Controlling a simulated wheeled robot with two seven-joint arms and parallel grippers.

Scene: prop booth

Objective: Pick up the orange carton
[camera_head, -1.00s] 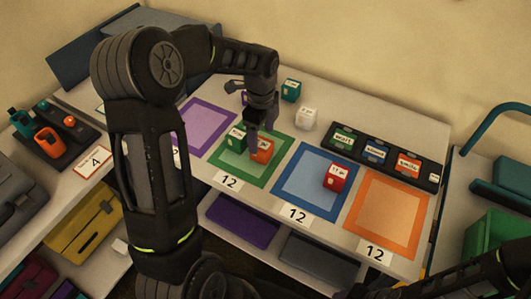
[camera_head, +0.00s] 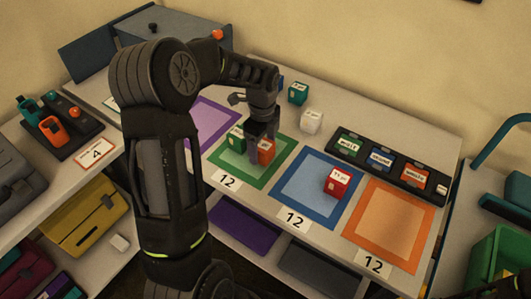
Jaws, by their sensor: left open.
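The orange carton (camera_head: 266,152) stands on the green-bordered square (camera_head: 247,183) of the table, close beside a green carton (camera_head: 236,138). My left gripper (camera_head: 263,139) points down right at the orange carton, its fingers open and low about its upper part. The fingers hide part of the carton's top and back, and I cannot tell whether they touch it. My right gripper is out of view.
A red carton (camera_head: 337,182) stands on the blue-bordered square. A white carton (camera_head: 311,121) and a teal carton (camera_head: 298,93) stand behind. A black tray (camera_head: 353,133) with labelled blocks lies at the back right. The orange-bordered square (camera_head: 388,222) is empty.

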